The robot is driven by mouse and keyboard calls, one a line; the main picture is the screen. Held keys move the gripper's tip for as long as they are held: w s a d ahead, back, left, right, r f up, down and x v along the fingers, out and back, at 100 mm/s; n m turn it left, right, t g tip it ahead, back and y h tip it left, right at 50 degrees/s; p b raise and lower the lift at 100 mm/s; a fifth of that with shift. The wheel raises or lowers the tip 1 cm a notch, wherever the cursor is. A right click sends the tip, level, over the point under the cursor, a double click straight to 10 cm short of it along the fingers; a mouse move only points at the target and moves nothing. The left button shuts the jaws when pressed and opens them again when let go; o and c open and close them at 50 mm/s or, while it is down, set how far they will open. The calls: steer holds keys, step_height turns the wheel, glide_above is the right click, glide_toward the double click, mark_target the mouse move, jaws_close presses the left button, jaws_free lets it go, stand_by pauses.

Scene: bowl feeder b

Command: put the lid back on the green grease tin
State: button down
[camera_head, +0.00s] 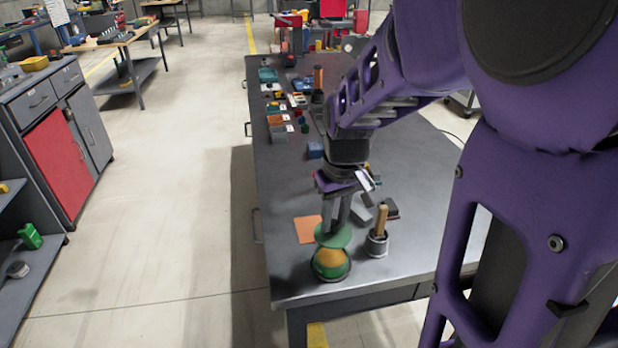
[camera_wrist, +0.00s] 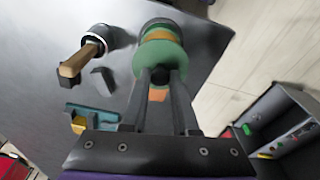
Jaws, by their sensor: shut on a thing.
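The green grease tin (camera_head: 331,273) stands near the front left corner of the grey bench, its orange grease showing on top. My gripper (camera_head: 335,225) points down and is shut on the round green lid (camera_head: 333,238). In the wrist view the fingers (camera_wrist: 161,78) hold the lid (camera_wrist: 160,56) by a dark knob at its middle. The lid is in the air just behind and above the tin, overlapping its far edge in the head view. The tin (camera_wrist: 168,23) shows past the lid in the wrist view. I cannot tell the exact gap between them.
A dark pot with a wooden-handled brush (camera_head: 377,243) stands close to the right of the tin. A flat orange mat (camera_head: 305,230) lies behind it. Small blocks and parts crowd the bench further back. The bench's left edge is near the tin.

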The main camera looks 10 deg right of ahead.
step_height(320, 180, down, 3)
steer(key=shift+f+b, duration=0.1)
steer(key=shift+b, duration=0.95)
steer(key=shift+f, duration=1)
steer(key=shift+f, duration=0.15)
stand_by(0.6)
steer(key=c, duration=0.6)
jaws_free()
steer(key=shift+o, duration=0.4)
steer(key=o, duration=0.4)
